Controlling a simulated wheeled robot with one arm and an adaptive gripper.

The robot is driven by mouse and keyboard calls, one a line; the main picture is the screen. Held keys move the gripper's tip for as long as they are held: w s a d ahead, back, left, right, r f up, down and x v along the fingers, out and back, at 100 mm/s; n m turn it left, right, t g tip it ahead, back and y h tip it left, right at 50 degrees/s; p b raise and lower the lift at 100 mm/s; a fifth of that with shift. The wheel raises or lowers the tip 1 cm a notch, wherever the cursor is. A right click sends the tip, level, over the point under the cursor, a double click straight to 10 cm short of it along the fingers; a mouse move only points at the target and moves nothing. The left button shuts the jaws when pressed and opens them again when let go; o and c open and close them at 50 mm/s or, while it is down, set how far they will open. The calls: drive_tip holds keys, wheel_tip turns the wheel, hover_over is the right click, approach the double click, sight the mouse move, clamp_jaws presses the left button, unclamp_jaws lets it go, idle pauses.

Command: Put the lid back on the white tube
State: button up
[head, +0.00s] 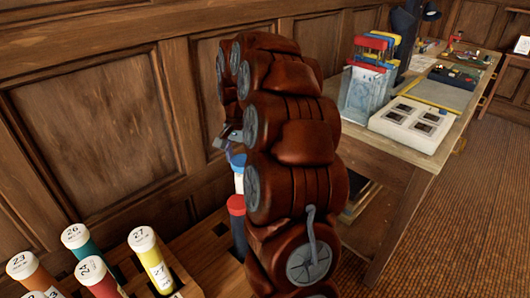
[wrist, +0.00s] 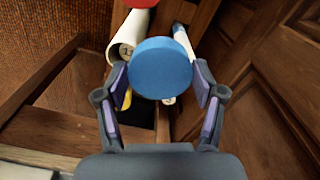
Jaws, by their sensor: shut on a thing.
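My gripper (wrist: 161,76) is shut on a round blue lid (wrist: 160,66), one finger pad on each side of its rim. In the head view the blue lid (head: 237,158) shows beside my arm, and my gripper (head: 224,141) is mostly hidden behind it. A white piece (head: 239,182), perhaps the white tube, shows just below the lid. I cannot tell whether the lid touches it. In the wrist view the lid covers whatever lies straight behind it.
A red-capped blue tube (head: 237,207) stands close below the lid. Several numbered tubes, including a yellow one (head: 155,265), stand in a wooden rack (head: 207,252) at the lower left. A panelled wall (head: 85,110) is behind. A worktable (head: 395,160) is at the right.

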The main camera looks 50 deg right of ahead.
drive_tip(key=s+d+m, duration=0.4)
drive_tip(key=s+d, duration=0.1)
drive_tip(key=shift+f+b, duration=0.55)
drive_tip(key=shift+f, duration=2.75)
drive_tip(key=shift+f+b, duration=0.2)
drive_tip(key=shift+b, duration=0.45)
idle(0.5)
drive_tip(key=o, duration=0.8)
drive_tip(key=shift+o, duration=0.4)
drive_tip(key=shift+r, duration=0.15)
